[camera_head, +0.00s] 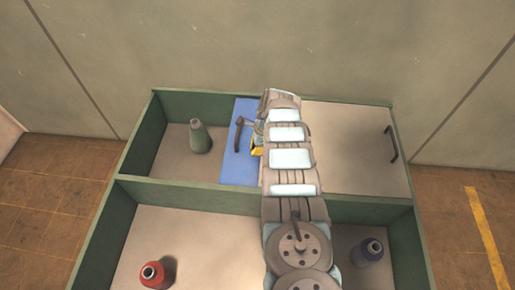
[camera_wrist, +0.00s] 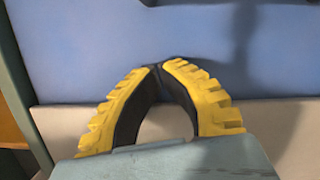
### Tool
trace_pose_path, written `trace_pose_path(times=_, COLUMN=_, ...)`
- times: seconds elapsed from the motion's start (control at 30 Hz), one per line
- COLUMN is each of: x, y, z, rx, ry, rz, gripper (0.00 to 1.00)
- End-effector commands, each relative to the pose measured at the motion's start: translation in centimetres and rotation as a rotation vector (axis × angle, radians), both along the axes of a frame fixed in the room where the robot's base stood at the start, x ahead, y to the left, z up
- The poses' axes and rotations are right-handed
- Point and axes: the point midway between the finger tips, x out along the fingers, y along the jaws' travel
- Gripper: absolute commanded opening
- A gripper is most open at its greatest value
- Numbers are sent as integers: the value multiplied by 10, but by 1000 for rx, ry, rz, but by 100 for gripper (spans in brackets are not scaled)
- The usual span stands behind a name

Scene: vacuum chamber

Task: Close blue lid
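The blue lid (camera_head: 238,172) lies across the middle of the back section of the green box, with the part to its left uncovered. Its dark handle (camera_head: 239,133) stands near the lid's left side. My gripper (camera_head: 256,151) is low over the lid, just right of the handle, and is partly hidden by my arm. In the wrist view, the yellow fingers (camera_wrist: 160,66) have their tips together with nothing seen between them. The blue lid (camera_wrist: 90,65) fills the upper part there, and a piece of the dark handle (camera_wrist: 190,2) shows at the top edge.
A pale lid (camera_head: 350,150) with a dark handle covers the back right. A red object (camera_head: 153,274) and a dark blue one (camera_head: 371,250) stand in the front compartments. Green walls (camera_head: 190,195) divide the box.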

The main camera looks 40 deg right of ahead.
Motion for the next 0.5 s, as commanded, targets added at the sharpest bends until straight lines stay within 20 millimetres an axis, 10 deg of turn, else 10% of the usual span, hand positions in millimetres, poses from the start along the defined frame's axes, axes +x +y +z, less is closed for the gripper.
trace_pose_path(times=0.5, x=22, y=28, z=3, rx=2, ry=-1, rz=2, gripper=0)
